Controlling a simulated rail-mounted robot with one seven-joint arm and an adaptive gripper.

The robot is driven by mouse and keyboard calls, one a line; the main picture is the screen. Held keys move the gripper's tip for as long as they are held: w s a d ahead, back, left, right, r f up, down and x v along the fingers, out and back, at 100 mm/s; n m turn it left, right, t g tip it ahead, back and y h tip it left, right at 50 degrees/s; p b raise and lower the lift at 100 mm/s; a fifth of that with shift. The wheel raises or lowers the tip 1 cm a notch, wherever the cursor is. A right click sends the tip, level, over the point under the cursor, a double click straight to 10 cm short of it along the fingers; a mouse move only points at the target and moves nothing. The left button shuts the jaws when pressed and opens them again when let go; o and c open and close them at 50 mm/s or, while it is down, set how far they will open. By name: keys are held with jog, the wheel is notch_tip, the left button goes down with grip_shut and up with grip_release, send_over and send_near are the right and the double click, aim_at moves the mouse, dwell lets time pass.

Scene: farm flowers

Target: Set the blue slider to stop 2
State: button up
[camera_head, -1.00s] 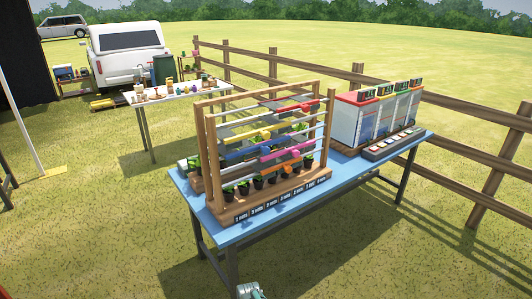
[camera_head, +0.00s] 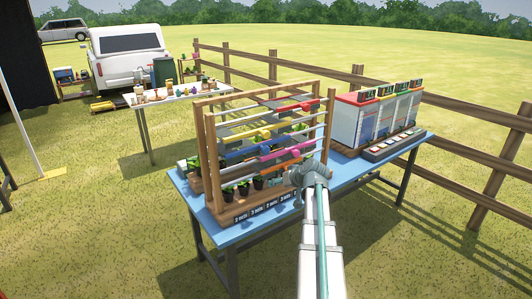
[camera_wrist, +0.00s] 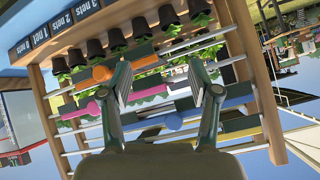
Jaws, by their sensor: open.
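A wooden frame (camera_head: 208,165) with several horizontal rails stands on the blue table (camera_head: 221,236). The blue slider (camera_head: 256,152) is on a rail left of the pink slider (camera_head: 284,151), with yellow (camera_head: 262,134) above and orange mostly behind my arm. The picture from the wrist is upside down; there the blue slider (camera_wrist: 173,123) shows between the fingers' lower parts, farther off.
Potted plants (camera_head: 244,188) stand along the frame's foot, behind a strip of labels (camera_head: 258,214); the right-hand labels are hidden by my arm. A white box with a red top (camera_head: 352,120) stands on the right of the table. A wooden fence (camera_head: 455,117) runs behind.

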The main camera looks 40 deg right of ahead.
aim_at(267, 150)
jog(key=w+d+r+n+t, duration=0.2)
jog(key=w+d+r+t, duration=0.1)
jog(key=r, duration=0.9)
jog(key=shift+n+t, duration=0.3)
jog(key=shift+n, duration=0.6)
jog(key=p+x, duration=0.1)
jog(key=x, duration=0.4)
jog(key=p+x, duration=0.2)
jog(key=x, duration=0.3)
jog(key=shift+w+r, duration=0.15)
jog(key=shift+r, duration=0.05)
jog(key=shift+w+f, duration=0.4)
jog(key=shift+w, duration=0.15)
jog(key=shift+c, duration=0.2)
grip_shut()
